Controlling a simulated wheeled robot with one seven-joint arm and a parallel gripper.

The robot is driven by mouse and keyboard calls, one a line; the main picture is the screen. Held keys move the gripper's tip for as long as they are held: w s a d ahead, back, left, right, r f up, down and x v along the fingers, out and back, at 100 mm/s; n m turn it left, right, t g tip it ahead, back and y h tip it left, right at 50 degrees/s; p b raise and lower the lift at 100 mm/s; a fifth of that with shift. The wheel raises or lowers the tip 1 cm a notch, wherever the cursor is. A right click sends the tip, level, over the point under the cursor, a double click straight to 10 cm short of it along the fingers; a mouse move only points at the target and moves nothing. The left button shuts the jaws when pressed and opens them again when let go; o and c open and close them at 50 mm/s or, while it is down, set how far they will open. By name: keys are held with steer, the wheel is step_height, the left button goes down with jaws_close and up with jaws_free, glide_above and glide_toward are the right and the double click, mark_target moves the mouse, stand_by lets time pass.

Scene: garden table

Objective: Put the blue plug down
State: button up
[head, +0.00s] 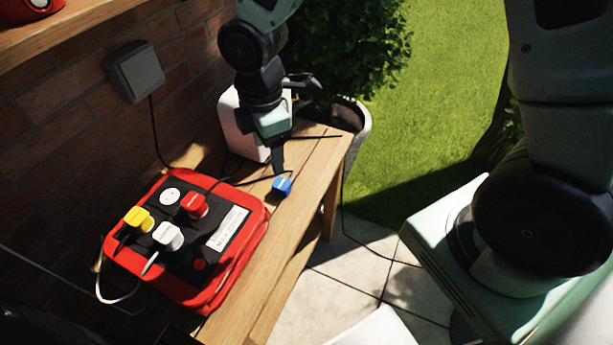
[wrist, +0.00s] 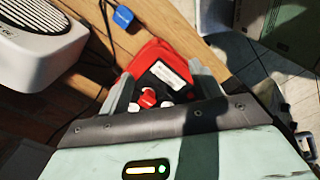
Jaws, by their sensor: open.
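The blue plug (head: 282,186) lies on the wooden bench, right of the far end of the red power block (head: 235,275). Its dark cable runs left across the wood. In the wrist view the blue plug (wrist: 122,17) is at the top, beyond my fingertips and apart from them. My gripper (head: 277,168) is just above and behind the plug in the head view. In the wrist view my gripper (wrist: 160,72) has its two fingers spread with nothing held between them.
A white speaker-like box (head: 238,128) stands behind my gripper. A brick wall borders the left; bare bench surrounds the blue plug.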

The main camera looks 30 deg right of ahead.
steer(key=s+r+m, duration=0.4)
steer(key=s+m, duration=0.1)
steer(key=s, duration=0.4)
steer(key=s+a+r+m, duration=0.1)
steer(key=s+r+m, duration=0.4)
steer(key=s, duration=0.4)
steer(key=shift+r+m, duration=0.2)
steer(key=shift+m, duration=0.1)
